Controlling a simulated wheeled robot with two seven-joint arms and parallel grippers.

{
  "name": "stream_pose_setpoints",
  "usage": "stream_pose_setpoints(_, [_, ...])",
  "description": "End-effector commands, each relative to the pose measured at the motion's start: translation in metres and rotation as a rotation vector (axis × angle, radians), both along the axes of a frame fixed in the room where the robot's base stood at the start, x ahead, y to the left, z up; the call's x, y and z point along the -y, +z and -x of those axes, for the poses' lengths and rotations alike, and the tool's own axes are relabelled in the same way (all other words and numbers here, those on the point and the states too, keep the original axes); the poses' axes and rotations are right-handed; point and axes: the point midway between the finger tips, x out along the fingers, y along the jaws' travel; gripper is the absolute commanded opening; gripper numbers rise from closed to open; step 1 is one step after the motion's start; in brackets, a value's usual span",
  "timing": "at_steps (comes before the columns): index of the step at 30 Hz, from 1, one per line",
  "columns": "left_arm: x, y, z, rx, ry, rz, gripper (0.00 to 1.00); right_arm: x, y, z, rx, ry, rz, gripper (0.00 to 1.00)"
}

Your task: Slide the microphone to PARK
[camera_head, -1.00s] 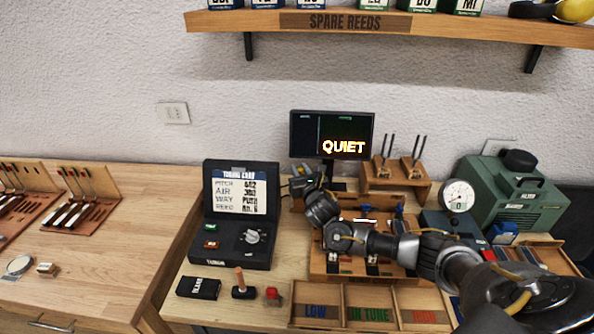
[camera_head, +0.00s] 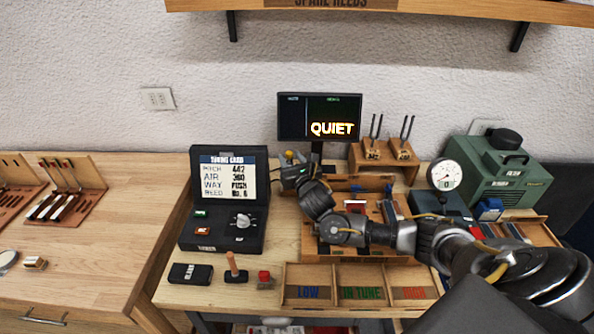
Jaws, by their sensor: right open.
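My right arm reaches in from the lower right across the wooden workbench. Its gripper (camera_head: 284,177) is open at the rear of the bench, just right of the black tuning case and below the monitor. A small yellow and grey-blue rounded piece (camera_head: 290,157) shows just behind the gripper; it may be the microphone, but it is too small and too covered to be sure. I cannot tell whether the gripper touches it. No PARK label is readable; the gripper and arm hide part of the wooden rack there. My left gripper is not in view.
The tuning case (camera_head: 225,217) stands open at left. The monitor (camera_head: 320,117) reads QUIET. Tuning forks (camera_head: 374,136) stand on a wooden block behind the arm. Sorting trays (camera_head: 359,268) lie in front. A green machine with a gauge (camera_head: 497,170) stands at right.

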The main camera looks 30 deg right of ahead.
Motion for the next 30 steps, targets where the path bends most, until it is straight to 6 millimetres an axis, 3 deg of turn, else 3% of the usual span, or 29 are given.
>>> stream_pose_setpoints(6, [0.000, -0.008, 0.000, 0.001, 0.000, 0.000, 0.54, -0.010, -0.003, 0.043, -0.003, 0.003, -0.003, 0.41])
stream_pose_setpoints(12, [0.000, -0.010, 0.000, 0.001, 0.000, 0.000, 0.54, -0.014, -0.001, 0.064, 0.000, 0.001, -0.002, 0.41])
stream_pose_setpoints(30, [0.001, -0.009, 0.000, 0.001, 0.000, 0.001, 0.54, -0.015, 0.001, 0.068, 0.000, 0.000, -0.001, 0.41])
